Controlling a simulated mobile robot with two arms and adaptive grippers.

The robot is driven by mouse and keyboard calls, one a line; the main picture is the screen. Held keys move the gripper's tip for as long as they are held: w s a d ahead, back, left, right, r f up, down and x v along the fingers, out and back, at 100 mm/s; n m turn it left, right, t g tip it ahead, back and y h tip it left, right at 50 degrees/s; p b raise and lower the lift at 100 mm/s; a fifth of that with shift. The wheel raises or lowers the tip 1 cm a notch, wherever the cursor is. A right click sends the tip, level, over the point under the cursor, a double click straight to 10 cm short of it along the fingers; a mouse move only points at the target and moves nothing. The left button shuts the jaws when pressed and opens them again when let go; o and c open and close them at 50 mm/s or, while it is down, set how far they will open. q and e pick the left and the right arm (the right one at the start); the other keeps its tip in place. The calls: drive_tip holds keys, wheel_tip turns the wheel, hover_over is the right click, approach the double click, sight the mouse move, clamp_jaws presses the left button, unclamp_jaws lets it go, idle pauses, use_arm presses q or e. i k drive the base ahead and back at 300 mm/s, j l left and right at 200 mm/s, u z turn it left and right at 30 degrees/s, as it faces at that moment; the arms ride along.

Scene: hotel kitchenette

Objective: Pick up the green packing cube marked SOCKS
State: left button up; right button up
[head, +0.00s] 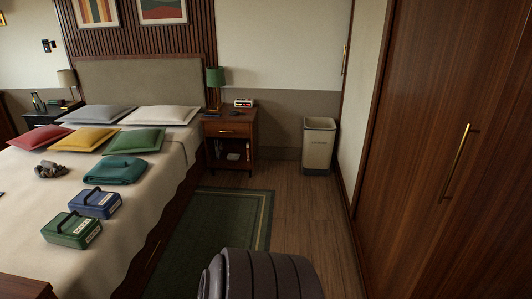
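A green packing cube (72,230) with a dark handle on top and a white label on its side lies on the near part of the bed. The label's lettering is too small to read with certainty. A blue packing cube (96,203) of similar shape, also labelled, lies just behind it and to its right. Neither of my grippers shows in the head view, so their state is hidden.
The bed (140,205) also holds a teal folded item (115,171), a grey-brown bundle (51,169) and several cushions. A dark ribbed shape (262,275), unclear what, fills the bottom centre. The wardrobe (450,150) bounds the right; floor (312,225) lies between.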

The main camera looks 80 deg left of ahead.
sight(73, 231)
drive_tip(key=u, duration=4.2)
drive_tip(key=i+l, duration=0.1)
